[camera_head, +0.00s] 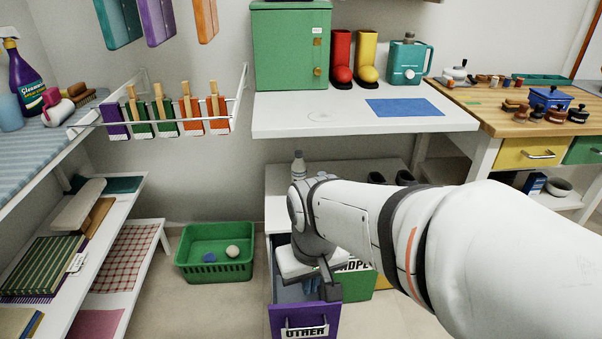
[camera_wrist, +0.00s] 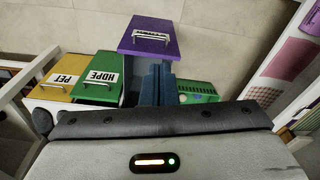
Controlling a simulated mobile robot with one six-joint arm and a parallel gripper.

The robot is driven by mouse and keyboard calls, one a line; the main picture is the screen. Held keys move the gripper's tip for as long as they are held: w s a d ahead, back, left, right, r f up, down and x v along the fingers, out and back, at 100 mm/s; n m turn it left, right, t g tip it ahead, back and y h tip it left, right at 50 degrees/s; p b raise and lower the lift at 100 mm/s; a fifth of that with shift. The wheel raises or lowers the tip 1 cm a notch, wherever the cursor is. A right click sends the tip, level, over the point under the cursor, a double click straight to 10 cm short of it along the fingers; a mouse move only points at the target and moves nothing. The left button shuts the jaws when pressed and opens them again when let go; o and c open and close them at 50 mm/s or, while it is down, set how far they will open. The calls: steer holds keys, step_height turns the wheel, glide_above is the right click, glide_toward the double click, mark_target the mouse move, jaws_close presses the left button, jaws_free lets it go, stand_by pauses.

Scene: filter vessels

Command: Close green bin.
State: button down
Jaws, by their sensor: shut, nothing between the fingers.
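The green bin (camera_wrist: 97,78), labelled HDPE, shows its front and handle in the wrist view, between the yellow and purple bins. Its front seems slightly ahead of the yellow one; I cannot tell how far it is open. In the head view the green bin (camera_head: 357,284) is partly hidden behind my arm. My gripper (camera_head: 331,292) points down, shut and empty, over the pulled-out purple bin and left of the green bin. In the wrist view my gripper (camera_wrist: 157,82) shows as two dark fingers close together, right of the green front and apart from it.
The purple bin (camera_head: 305,319), labelled OTHER, stands well out. The yellow PET bin (camera_wrist: 57,85) is beside the green one. A green basket (camera_head: 190,268) sits on the floor at left. Floor in front is clear.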

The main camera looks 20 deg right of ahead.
steer(key=w+d+f+m+t+h+b, duration=0.1)
steer(key=w+d+f+m+t, duration=0.25)
steer(key=w+d+f, duration=0.6)
steer(key=w+d+f+m+t+h+b, duration=0.1)
steer(key=w+d+f+m+t+h, duration=0.15)
steer(key=w+d+f+m, duration=0.65)
steer(key=d+f+m+t+b, duration=0.1)
steer(key=d+f+m+t, duration=0.45)
steer(key=d+f, duration=0.75)
steer(key=s+d+f+m+t, duration=0.2)
steer(key=s+f+m+t, duration=0.1)
steer(key=s+t, duration=0.2)
steer(key=w+d+b, duration=0.3)
steer(key=w+b, duration=0.1)
steer(key=w, duration=0.9)
steer(key=shift+w+d+r+h+b, duration=0.2)
steer(key=shift+d+r+h+b, duration=0.1)
steer(key=shift+h+b, duration=0.15)
